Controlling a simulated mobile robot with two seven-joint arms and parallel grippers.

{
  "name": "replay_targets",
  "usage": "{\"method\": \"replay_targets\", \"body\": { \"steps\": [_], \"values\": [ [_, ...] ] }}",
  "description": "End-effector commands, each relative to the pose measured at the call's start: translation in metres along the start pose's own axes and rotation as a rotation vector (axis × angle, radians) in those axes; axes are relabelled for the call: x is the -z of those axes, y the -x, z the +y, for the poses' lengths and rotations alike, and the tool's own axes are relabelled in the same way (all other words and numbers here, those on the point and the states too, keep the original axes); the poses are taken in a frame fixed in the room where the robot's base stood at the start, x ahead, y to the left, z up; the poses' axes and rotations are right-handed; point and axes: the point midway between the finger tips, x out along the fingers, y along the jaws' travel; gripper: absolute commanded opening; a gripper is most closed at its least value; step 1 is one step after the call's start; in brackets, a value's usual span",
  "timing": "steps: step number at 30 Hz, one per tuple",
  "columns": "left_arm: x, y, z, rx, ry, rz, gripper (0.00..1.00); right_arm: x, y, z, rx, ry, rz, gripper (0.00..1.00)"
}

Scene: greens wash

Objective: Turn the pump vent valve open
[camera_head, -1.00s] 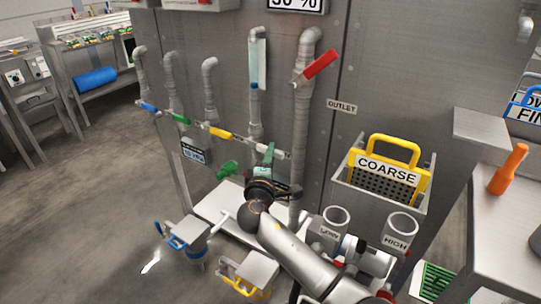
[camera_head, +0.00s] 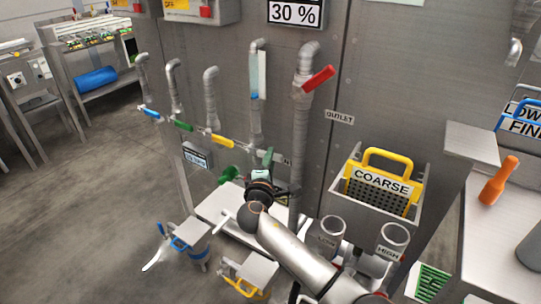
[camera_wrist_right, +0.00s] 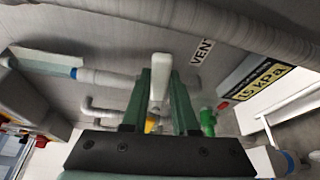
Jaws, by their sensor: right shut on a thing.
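My right gripper (camera_head: 264,163) is at the low pipework on the grey panel, in front of the vent area. In the right wrist view its two green fingers (camera_wrist_right: 161,85) are shut on a pale, white lever, the vent valve handle (camera_wrist_right: 160,66). The lever stands between the fingers. A VENT label (camera_wrist_right: 203,51) is on the panel just beyond, to the right. In the head view the gripper and wrist mostly hide the handle. My left gripper is in neither view.
A red-handled valve (camera_head: 319,79) sits on the outlet pipe above. Blue, green and yellow handles (camera_head: 221,140) line the pipe to the left. The COARSE basket (camera_head: 382,181) hangs at the right.

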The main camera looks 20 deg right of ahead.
Motion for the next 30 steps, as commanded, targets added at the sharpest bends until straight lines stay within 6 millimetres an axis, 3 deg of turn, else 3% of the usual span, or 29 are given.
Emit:
{"method": "replay_targets", "body": {
  "steps": [11,21,30],
  "values": [
    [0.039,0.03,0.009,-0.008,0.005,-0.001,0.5,0.001,0.0,0.027,0.079,0.186,0.0,0.0],
    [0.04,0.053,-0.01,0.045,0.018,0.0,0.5,0.006,-0.002,0.039,0.153,0.37,0.001,0.0],
    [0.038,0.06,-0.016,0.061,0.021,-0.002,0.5,0.009,-0.003,0.041,0.179,0.433,0.001,0.0]
  ]
}}
